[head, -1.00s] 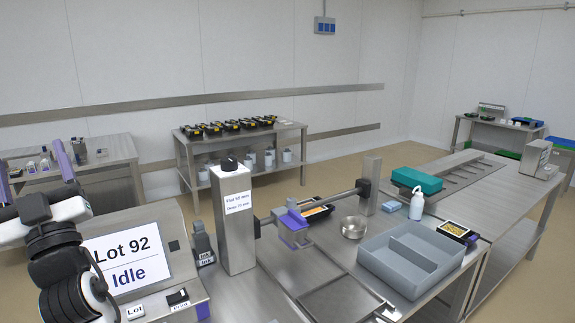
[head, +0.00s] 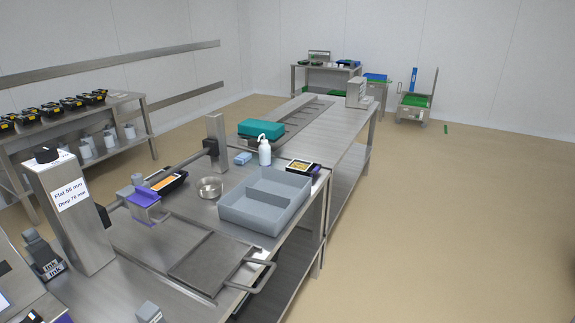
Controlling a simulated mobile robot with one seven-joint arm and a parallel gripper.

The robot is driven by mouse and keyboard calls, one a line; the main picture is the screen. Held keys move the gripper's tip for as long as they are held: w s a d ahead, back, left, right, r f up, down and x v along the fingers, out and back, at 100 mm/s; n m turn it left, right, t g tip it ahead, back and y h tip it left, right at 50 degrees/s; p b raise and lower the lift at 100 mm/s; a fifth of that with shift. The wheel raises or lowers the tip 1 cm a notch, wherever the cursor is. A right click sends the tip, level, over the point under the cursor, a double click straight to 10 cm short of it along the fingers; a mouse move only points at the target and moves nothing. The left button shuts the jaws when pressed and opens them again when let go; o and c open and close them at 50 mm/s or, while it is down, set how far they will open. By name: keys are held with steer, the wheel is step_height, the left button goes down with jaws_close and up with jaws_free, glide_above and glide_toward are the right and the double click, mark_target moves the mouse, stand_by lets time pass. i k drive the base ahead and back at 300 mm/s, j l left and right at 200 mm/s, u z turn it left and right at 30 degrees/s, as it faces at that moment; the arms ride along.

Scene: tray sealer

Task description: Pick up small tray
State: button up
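A small black tray with yellow contents (head: 302,166) sits at the back right of the steel bench, behind a grey two-compartment bin. Another black tray with an orange top (head: 166,183) lies further left, beside a purple and grey block on a horizontal bar. I cannot tell which of these is the task's small tray. Several dark trays with yellow marks (head: 50,110) stand in a row on the side table at the left. My gripper is not in view.
The grey bin (head: 265,201) stands on the bench near a round metal bowl (head: 209,187), a white pump bottle (head: 264,150) and a teal box (head: 262,129). The floor at the right is clear.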

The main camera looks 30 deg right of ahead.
mark_target(297, 167)
steer(key=i+l, duration=0.1)
steer(key=l, duration=0.25)
steer(key=i+l, duration=0.15)
steer(key=l, duration=0.2)
steer(key=i+l+z, duration=0.1)
steer(key=l, duration=0.25)
steer(key=i+l, duration=0.15)
steer(key=l, duration=0.15)
steer(key=i+l, duration=0.5)
steer(key=l, duration=0.2)
steer(key=i, duration=0.25)
steer(key=z, duration=0.05)
